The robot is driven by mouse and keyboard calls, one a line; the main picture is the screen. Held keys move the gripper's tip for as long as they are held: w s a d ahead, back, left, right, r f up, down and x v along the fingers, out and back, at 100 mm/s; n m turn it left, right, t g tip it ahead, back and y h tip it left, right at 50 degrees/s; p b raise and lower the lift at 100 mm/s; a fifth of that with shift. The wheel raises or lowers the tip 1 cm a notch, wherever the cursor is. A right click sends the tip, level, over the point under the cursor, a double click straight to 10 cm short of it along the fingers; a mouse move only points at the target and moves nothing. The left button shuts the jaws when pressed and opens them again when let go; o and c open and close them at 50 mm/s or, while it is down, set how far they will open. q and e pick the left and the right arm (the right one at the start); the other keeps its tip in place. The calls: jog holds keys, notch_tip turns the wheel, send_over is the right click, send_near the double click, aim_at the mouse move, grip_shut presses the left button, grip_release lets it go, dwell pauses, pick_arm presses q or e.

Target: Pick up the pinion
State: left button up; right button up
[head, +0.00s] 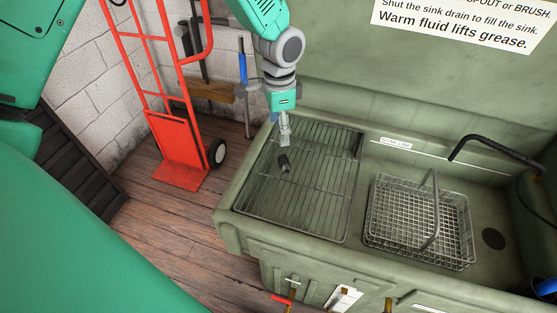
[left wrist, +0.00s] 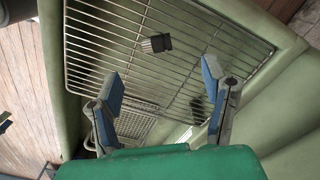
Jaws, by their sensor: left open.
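The pinion (head: 284,160) is a small dark part lying on the wire rack at the left of the green sink. In the left wrist view the pinion (left wrist: 157,43) shows a black body with a lighter, toothed-looking end. My left gripper (head: 285,141) is above the rack, just above and behind the pinion in the head view. In the left wrist view my left gripper (left wrist: 161,74) has its two blue-grey fingers wide apart with nothing between them. The pinion lies beyond the fingertips, apart from them. My right gripper is not in view.
The sink's raised rim (head: 233,211) borders the rack. A red hand truck (head: 172,150) stands at the left.

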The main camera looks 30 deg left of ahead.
aim_at(282, 162)
pick_arm(q)
jog(key=f, duration=0.2)
jog(key=d+f, duration=0.1)
jog(key=f, duration=0.4)
jog(key=shift+d+f, duration=0.25)
jog(key=shift+d, duration=0.1)
jog(key=f, duration=0.2)
jog(key=a+f+p, duration=0.1)
jog(key=f, duration=0.2)
jog(key=shift+a+f, duration=0.15)
jog(key=shift+f, duration=0.1)
jog(key=shift+d, duration=0.3)
jog(key=shift+d+r, duration=0.15)
jog(key=c, duration=0.5)
jog(key=shift+d, duration=0.1)
jog(key=c, duration=0.8)
jog(key=shift+a, duration=0.2)
